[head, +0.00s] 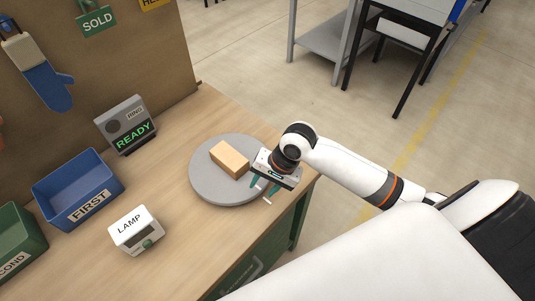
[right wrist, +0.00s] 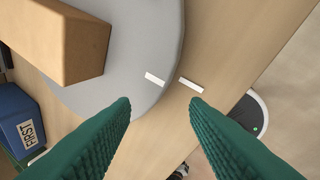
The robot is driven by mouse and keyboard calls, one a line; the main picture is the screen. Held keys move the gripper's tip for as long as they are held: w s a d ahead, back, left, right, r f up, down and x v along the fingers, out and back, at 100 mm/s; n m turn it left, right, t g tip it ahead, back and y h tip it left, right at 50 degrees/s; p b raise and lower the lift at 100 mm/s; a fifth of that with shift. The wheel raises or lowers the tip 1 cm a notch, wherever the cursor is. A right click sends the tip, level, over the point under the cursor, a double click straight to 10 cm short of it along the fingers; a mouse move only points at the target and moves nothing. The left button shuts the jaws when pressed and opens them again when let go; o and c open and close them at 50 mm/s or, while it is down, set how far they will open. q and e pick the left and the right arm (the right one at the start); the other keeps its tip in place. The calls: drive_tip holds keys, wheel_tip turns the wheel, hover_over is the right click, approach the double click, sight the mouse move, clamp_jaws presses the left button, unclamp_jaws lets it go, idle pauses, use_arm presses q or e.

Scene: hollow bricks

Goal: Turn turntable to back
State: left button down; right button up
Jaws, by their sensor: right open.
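The turntable (head: 204,188) is a grey disc on the wooden table, also seen in the right wrist view (right wrist: 118,97). A tan brick (head: 229,159) lies on it; it fills the upper left of the right wrist view (right wrist: 62,42). A white mark (right wrist: 155,79) near the disc's rim lies close to a white mark (right wrist: 191,86) on the table. My right gripper (head: 264,187) is over the disc's near right edge, its green fingers (right wrist: 162,104) open with nothing between them. Whether they touch the disc is unclear. My left gripper is out of view.
A lamp box (head: 136,230) stands left of the disc, with a READY display box (head: 127,125) behind. A blue FIRST bin (head: 78,187) and a green bin (head: 20,243) are at left. The table's right edge (head: 292,208) is close to my gripper.

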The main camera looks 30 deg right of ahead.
drive_tip(key=w+d+r+m, duration=0.7)
drive_tip(key=d+r+m, duration=0.3)
drive_tip(key=m, duration=0.2)
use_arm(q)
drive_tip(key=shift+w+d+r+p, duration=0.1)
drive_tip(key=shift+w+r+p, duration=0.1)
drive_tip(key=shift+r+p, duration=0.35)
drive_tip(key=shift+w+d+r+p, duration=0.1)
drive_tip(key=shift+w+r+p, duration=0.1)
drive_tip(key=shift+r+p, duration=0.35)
use_arm(e)
drive_tip(key=shift+g, duration=0.4)
drive_tip(key=x, duration=1.2)
drive_tip(key=shift+w+a+f, duration=0.1)
drive_tip(key=shift+a+f, duration=0.05)
drive_tip(key=shift+a, duration=0.1)
clamp_jaws()
